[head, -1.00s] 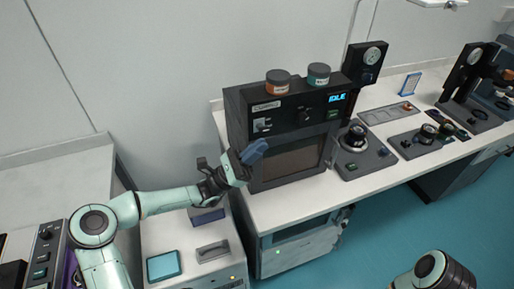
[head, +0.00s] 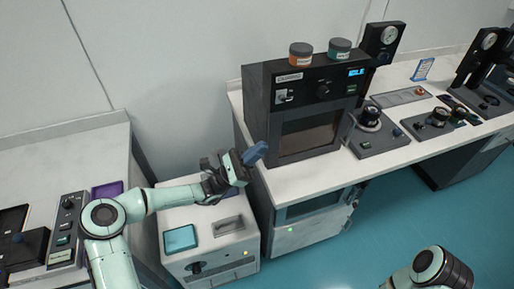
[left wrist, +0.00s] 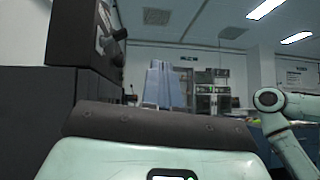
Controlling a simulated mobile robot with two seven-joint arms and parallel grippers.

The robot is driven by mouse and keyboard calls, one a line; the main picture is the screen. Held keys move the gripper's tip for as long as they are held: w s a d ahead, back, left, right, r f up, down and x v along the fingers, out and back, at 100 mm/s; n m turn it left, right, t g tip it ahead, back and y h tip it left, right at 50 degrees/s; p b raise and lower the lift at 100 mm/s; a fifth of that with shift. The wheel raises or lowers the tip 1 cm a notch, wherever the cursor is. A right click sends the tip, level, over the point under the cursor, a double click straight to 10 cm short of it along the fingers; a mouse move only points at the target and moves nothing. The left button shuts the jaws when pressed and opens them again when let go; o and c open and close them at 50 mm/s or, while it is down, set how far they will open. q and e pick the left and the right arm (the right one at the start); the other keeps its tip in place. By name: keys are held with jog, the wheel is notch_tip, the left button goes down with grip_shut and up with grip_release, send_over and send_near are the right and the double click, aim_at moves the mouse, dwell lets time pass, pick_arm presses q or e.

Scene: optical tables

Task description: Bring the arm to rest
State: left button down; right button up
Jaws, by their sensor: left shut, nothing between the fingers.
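My left gripper (head: 257,152) is shut and empty, its blue fingers together. It is raised in front of the lower left edge of the black oven-like unit (head: 258,92), pointing right. I cannot tell how far apart they are. In the left wrist view, the shut blue fingers (left wrist: 163,84) stand upright in the middle. My left arm (head: 165,198) reaches in from the lower left with its elbow bent. A part of my right arm (head: 440,270) shows at the lower right. Its gripper is out of frame.
A white cabinet (head: 207,271) with a teal pad and a slot stands below my left forearm. Orange-labelled (head: 300,54) and teal-labelled (head: 340,48) jars sit on the black unit. Instruments fill the white bench (head: 285,186) to the right. Teal floor (head: 350,245) is clear in front.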

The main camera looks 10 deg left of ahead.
pick_arm(q)
jog(key=shift+w+d, duration=0.1)
jog(key=shift+w, duration=0.1)
jog(key=shift+s, duration=0.1)
jog(key=s+d+f+m+g+y, duration=0.25)
jog(key=s+d+f+g, duration=0.2)
jog(key=f, duration=0.55)
jog(key=s+d+f+m+g+y, duration=0.2)
jog(key=s+d+f+g+y, duration=0.3)
jog(key=f, duration=0.4)
jog(key=s+d+f+m+g+y, duration=0.25)
jog(key=s+f, duration=0.35)
jog(key=f, duration=0.4)
jog(key=s+a+f+m+y, duration=0.5)
jog(key=s+a+f, duration=0.1)
jog(key=s+f, duration=0.2)
jog(key=s+a+f+m+y, duration=0.5)
jog(key=s+a+f, duration=0.1)
jog(key=s+f, duration=0.3)
jog(key=shift+a+f+g+y, duration=0.15)
jog(key=shift+f+g+y, duration=0.15)
jog(key=shift+f+g, duration=0.15)
jog(key=shift+s+f, duration=0.1)
